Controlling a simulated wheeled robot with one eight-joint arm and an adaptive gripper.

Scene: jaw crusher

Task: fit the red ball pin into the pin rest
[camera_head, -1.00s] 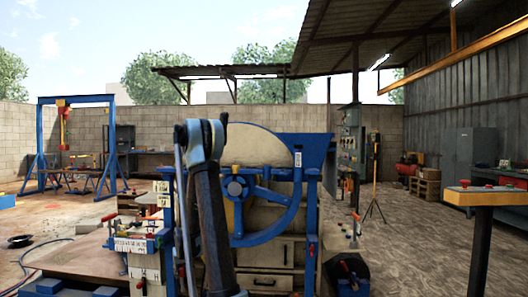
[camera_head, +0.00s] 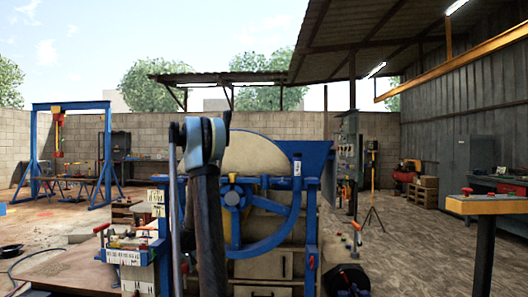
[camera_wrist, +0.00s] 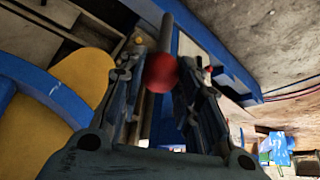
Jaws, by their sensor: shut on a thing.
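In the wrist view the red ball pin (camera_wrist: 161,72) sits between the two fingers of my gripper (camera_wrist: 160,82), which is shut on its round red head. A grey rod runs up and away from the ball. In the head view my arm stands in front of the crusher and the held pin is not visible there. I cannot tell which part is the pin rest.
The jaw crusher with its blue frame and wheel (camera_head: 236,194) fills the middle, close behind my arm. A yellow-topped stand (camera_head: 490,205) is at the right. Open gravel floor (camera_head: 408,245) lies between them. A blue gantry (camera_head: 70,108) stands far left.

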